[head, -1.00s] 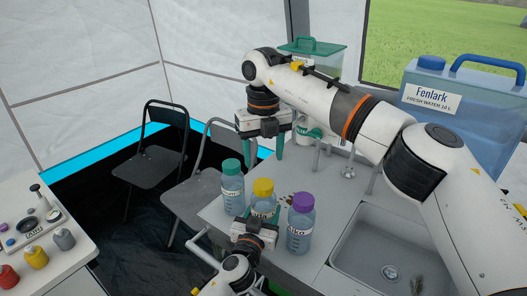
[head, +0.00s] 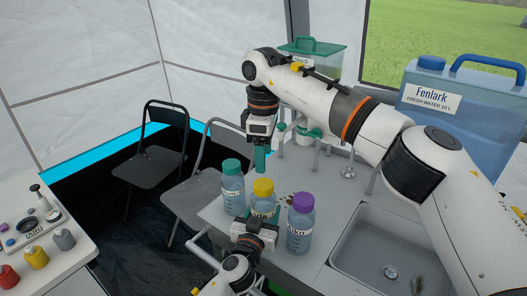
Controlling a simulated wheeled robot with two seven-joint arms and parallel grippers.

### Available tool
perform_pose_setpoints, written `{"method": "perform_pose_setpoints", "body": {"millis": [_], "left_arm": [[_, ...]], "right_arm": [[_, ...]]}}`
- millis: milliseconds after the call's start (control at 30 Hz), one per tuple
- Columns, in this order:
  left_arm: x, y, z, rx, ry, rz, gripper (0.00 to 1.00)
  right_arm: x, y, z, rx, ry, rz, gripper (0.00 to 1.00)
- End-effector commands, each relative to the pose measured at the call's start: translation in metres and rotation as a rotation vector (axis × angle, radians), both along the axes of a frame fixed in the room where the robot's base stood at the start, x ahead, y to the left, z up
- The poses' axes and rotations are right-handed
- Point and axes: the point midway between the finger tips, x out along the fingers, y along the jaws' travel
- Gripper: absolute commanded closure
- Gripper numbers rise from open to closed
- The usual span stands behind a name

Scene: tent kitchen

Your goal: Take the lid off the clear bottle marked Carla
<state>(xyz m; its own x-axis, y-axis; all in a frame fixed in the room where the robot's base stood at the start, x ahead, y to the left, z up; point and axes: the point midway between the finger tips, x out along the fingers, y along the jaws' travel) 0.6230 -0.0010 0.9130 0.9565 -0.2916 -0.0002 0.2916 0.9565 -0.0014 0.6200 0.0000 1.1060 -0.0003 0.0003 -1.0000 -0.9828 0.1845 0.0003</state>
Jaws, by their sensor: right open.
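Three clear bottles stand in a row on the counter: one with a teal lid (head: 231,166), one with a yellow lid (head: 264,187) and one with a purple lid (head: 303,202). The purple-lidded bottle's label seems to end in "iko"; the other two labels are too small or covered to read, so I cannot tell which says Carla. My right gripper (head: 262,160) points down, open and empty, above and behind the yellow-lidded bottle. My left gripper (head: 256,226) is low in front of that bottle, covering its lower part; its fingertips are not clear.
A sink (head: 385,255) lies at the right, with a blue water container (head: 455,115) behind it. A green-lidded box (head: 313,62) stands at the back. Two folding chairs (head: 150,150) are left of the counter. A side table (head: 35,250) with small items is at far left.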

Motion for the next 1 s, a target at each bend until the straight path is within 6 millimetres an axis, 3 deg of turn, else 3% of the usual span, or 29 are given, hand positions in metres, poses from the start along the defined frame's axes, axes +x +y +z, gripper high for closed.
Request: {"method": "perform_pose_setpoints", "body": {"millis": [167,600,1000], "left_arm": [[0.000,0.000,0.000,0.000,0.000,0.000,1.00],[0.000,0.000,0.000,0.000,0.000,0.000,1.00],[0.000,0.000,0.000,0.000,0.000,0.000,1.00]], "right_arm": [[0.000,0.000,-0.010,-0.001,0.002,-0.052,0.38],[0.000,0.000,-0.071,-0.001,0.001,-0.052,0.38],[0.000,0.000,-0.080,-0.001,0.000,-0.051,0.38]]}}
